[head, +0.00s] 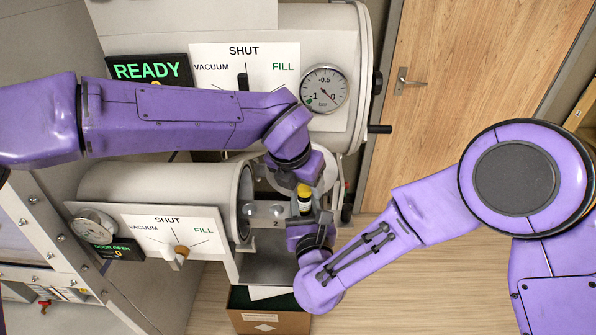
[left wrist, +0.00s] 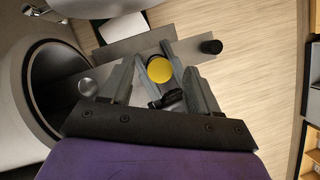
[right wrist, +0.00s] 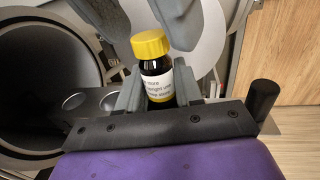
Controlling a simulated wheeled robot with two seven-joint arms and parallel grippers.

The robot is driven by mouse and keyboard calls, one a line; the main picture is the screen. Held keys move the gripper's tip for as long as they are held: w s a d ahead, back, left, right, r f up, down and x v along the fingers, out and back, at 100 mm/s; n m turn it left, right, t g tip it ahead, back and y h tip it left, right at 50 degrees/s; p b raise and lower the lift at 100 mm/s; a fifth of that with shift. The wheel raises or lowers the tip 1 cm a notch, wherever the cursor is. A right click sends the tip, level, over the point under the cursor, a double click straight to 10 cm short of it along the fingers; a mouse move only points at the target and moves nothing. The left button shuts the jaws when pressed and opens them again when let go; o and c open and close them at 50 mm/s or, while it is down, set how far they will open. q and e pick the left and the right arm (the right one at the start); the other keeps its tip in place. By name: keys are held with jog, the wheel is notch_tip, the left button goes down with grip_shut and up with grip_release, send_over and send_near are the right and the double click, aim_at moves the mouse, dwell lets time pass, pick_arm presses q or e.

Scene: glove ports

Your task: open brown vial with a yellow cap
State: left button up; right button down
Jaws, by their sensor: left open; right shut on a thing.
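The brown vial (right wrist: 157,88) has a white label and a yellow cap (right wrist: 150,44). It stands upright between the fingers of my right gripper (right wrist: 158,68), which is shut on its body; the cap is clear above the fingers. In the head view the vial (head: 305,206) shows between my two grippers, in front of the lower port. My left gripper (left wrist: 153,57) is open, pointing down from above. In the left wrist view the yellow cap (left wrist: 159,69) appears between its fingers, with a gap around it. The cap is on the vial.
The lower port (head: 150,192) is open, its sign (head: 118,250) reading DOOR OPEN. A metal tray (head: 265,268) with two round grey spots lies at its mouth. The upper port (head: 330,20) has a READY sign (head: 148,70) and a gauge (head: 324,89). A cardboard box (head: 265,318) stands below.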

aim_at(303, 190)
pick_arm(q)
jog(key=shift+f, duration=0.1)
pick_arm(e)
jog(key=shift+f, duration=0.1)
pick_arm(q)
grip_shut()
jog(key=shift+d, duration=0.1)
dwell(0.7)
jog(key=shift+r, duration=1.15)
jog(key=shift+r, duration=2)
jog(key=shift+w, duration=0.1)
pick_arm(e)
jog(key=c, duration=0.7)
grip_release()
jog(key=shift+o, duration=0.2)
